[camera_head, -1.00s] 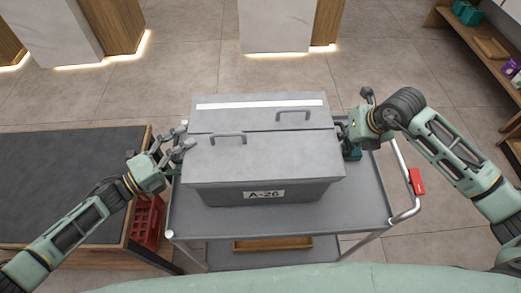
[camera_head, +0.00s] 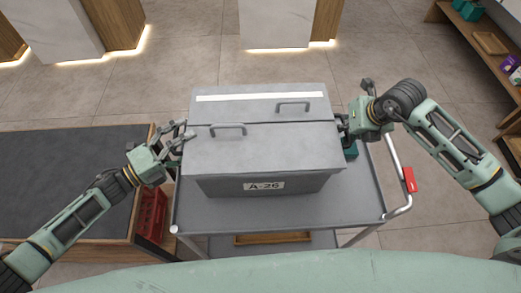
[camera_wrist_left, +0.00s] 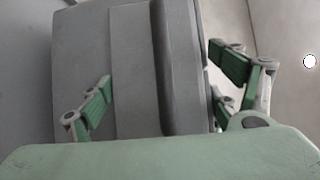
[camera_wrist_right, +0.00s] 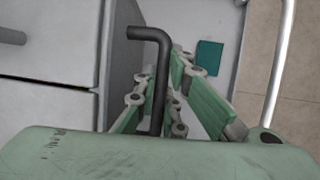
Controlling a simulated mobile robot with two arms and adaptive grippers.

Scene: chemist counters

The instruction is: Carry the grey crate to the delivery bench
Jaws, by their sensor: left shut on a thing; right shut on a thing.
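The grey crate (camera_head: 262,150), with a lid, two top handles and an A-26 label, is level over the trolley (camera_head: 358,200). A gap between its bottom and the trolley top cannot be clearly seen. My left gripper (camera_head: 181,138) is shut at its left side; the left wrist view shows the fingers on either side of the crate's grey edge (camera_wrist_left: 180,70). My right gripper (camera_head: 343,128) is shut on its right side handle; the right wrist view shows this dark bar (camera_wrist_right: 157,85) between the fingers. I cannot tell which surface is the delivery bench.
A dark-topped counter (camera_head: 70,180) stands close on the left, with a red crate (camera_head: 152,215) beside its end. A teal item (camera_wrist_right: 208,57) lies on the trolley near the right gripper. Shelves (camera_head: 490,45) stand at the far right. Open floor lies beyond the trolley.

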